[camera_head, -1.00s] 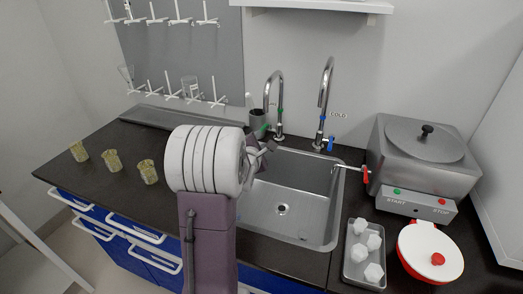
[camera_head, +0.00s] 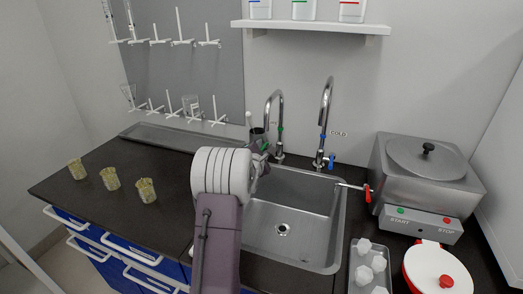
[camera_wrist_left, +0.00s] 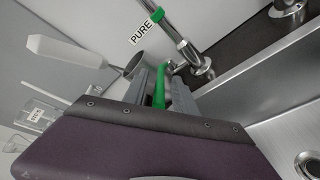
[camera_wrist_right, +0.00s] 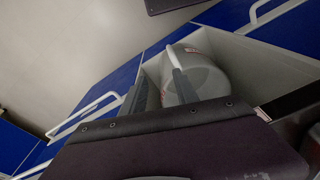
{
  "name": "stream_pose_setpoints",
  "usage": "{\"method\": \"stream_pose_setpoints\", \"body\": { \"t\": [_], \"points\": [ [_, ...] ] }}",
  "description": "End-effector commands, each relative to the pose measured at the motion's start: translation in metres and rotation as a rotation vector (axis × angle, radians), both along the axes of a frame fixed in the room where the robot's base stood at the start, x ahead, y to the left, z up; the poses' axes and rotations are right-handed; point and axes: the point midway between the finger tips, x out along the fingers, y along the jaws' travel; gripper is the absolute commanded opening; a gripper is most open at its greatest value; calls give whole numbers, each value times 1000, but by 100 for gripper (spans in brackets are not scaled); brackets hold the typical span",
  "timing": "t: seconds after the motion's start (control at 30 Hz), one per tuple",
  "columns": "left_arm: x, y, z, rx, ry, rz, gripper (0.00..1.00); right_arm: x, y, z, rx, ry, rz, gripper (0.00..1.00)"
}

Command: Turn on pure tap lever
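The pure tap (camera_head: 267,112) is the left steel gooseneck behind the sink, with a green band; it also shows in the left wrist view (camera_wrist_left: 198,62) beside a "PURE" label (camera_wrist_left: 142,32). Its green lever (camera_wrist_left: 159,88) lies between the fingers of my left gripper (camera_wrist_left: 161,92) in the left wrist view. The fingers stand apart on either side of the lever; contact is unclear. In the head view my left gripper (camera_head: 260,160) is at the tap's base and hides most of the lever. My right gripper (camera_wrist_right: 158,92) is open and empty, off the head view.
A cold tap (camera_head: 325,110) with a blue lever stands to the right. The sink (camera_head: 290,220) is below. A distiller (camera_head: 425,170) stands right. The right gripper is above an open drawer holding a grey container (camera_wrist_right: 205,78).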

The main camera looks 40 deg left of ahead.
Motion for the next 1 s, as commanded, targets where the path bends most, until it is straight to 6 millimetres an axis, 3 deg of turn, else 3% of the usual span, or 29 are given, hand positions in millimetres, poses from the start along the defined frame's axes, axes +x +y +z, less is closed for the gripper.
{"method": "stream_pose_setpoints", "body": {
  "t": [0.07,0.17,1.0],
  "points": [
    [0,0,0,0,0,0,28,0,0,0,0,0,0,36],
    [0,0,0,0,0,0,0,0,0,0,0,0,0,36],
    [0,0,0,0,1,-1,0,0,0,0,0,0,0,36]
  ]
}}
